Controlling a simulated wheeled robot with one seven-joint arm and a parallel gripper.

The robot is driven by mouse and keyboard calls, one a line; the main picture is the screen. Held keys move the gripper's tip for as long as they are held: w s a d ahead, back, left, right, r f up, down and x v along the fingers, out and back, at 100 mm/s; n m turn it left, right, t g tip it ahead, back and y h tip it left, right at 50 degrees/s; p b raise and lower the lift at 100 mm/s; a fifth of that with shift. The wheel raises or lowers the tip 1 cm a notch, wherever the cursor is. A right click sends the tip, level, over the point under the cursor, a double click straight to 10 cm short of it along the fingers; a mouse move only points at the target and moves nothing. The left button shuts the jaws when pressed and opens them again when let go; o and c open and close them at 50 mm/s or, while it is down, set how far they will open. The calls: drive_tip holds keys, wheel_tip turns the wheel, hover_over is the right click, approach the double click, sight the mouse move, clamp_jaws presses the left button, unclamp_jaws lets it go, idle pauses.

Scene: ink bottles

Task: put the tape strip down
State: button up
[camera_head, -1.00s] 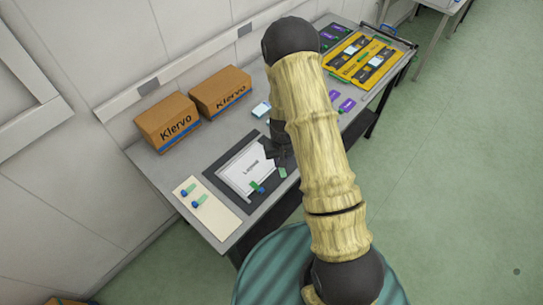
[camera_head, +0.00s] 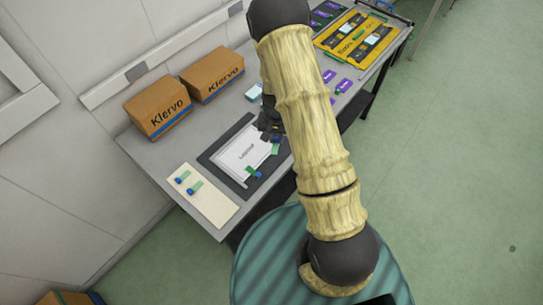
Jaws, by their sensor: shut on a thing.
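My gripper (camera_head: 271,132) is at the right end of a white sheet on a dark mat (camera_head: 208,158), partly hidden by my arm. It is shut on a small green tape strip (camera_head: 275,148), which shows just below the fingers at the sheet's right edge. I cannot tell whether this strip touches the surface. The white sheet (camera_head: 243,152) has dark printed lettering.
A cream board (camera_head: 212,205) at the near left carries green strips with blue pieces. Two Klervo boxes (camera_head: 158,107) (camera_head: 212,73) stand along the wall. A small pale-blue item (camera_head: 253,92) lies behind the mat. Purple cards (camera_head: 343,85) and a yellow tray (camera_head: 329,40) are farther right.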

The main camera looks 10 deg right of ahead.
sight(276, 143)
drive_tip(key=m+b, duration=0.3)
drive_tip(key=m, duration=0.3)
drive_tip(key=shift+w+d+m, duration=0.1)
drive_tip(key=shift+m, duration=0.3)
drive_tip(key=m+b, duration=0.2)
drive_tip(key=m, duration=0.3)
drive_tip(key=m+b, duration=0.1)
drive_tip(key=m, duration=0.1)
drive_tip(key=m+b, duration=0.1)
drive_tip(key=m, duration=0.1)
drive_tip(key=m+b, duration=0.1)
drive_tip(key=m, duration=0.1)
drive_tip(key=shift+r+m, duration=0.25)
drive_tip(key=shift+m, duration=0.05)
drive_tip(key=m+b, duration=0.2)
drive_tip(key=m, duration=0.1)
drive_tip(key=shift+s+a+r+m, duration=0.1)
drive_tip(key=shift+s+r+m, duration=0.1)
drive_tip(key=shift+m, duration=0.5)
drive_tip(key=shift+s+a+r+m, duration=0.1)
drive_tip(key=shift+r+m, duration=0.05)
drive_tip(key=shift+m, duration=0.55)
drive_tip(key=shift+f, duration=0.1)
wheel_tip(276, 143, down, 6)
drive_tip(key=shift+f, duration=0.1)
drive_tip(key=shift+f, duration=1.85)
